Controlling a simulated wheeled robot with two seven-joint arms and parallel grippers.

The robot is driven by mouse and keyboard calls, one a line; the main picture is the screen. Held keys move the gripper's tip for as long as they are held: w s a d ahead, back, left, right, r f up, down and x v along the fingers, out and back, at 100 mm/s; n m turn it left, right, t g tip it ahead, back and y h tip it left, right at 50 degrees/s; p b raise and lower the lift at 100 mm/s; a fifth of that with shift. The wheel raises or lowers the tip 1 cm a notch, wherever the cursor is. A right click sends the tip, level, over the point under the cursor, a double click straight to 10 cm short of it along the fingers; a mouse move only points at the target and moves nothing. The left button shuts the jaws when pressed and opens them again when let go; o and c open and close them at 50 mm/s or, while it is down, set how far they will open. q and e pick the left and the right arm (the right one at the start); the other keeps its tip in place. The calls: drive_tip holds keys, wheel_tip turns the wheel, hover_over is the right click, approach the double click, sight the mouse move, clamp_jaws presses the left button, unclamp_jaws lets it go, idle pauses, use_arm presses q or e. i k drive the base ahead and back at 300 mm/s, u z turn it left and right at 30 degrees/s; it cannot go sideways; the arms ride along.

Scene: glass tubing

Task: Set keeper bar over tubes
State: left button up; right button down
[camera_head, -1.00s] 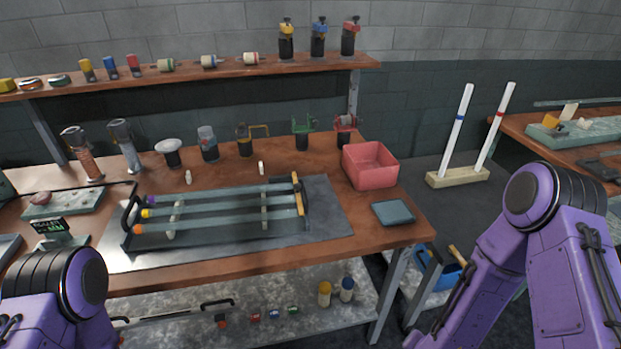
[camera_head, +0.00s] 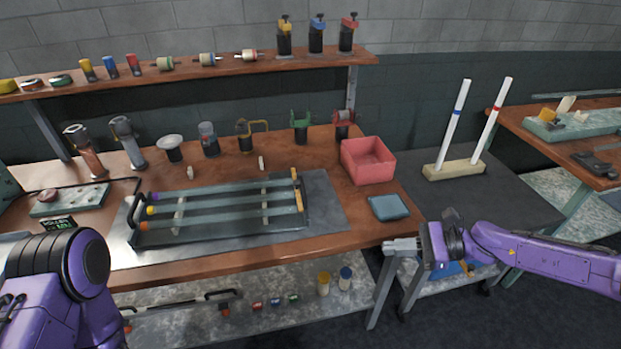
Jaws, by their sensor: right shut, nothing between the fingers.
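Three pale tubes with purple, yellow and orange left ends lie side by side in a dark tray (camera_head: 220,240) on the bench. Two pale cross supports run beneath them, and wooden-coloured pieces (camera_head: 298,192) show at the tray's right end. A long thin bar with a black handle (camera_head: 222,294) lies on the lower shelf; I cannot tell whether it is the keeper bar. My right gripper (camera_head: 388,245) is shut and empty at the bench's front right corner, pointing left, well right of the tray. My left gripper is out of view; only my left arm shows at lower left.
A red bin (camera_head: 368,160) and a dark teal pad (camera_head: 389,207) stand between the tray and the right edge. A wooden stand (camera_head: 455,170) holds two white rods at right. The bench front edge (camera_head: 250,263) is clear.

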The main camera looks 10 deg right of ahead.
sight(296, 184)
drive_tip(key=i, duration=0.95)
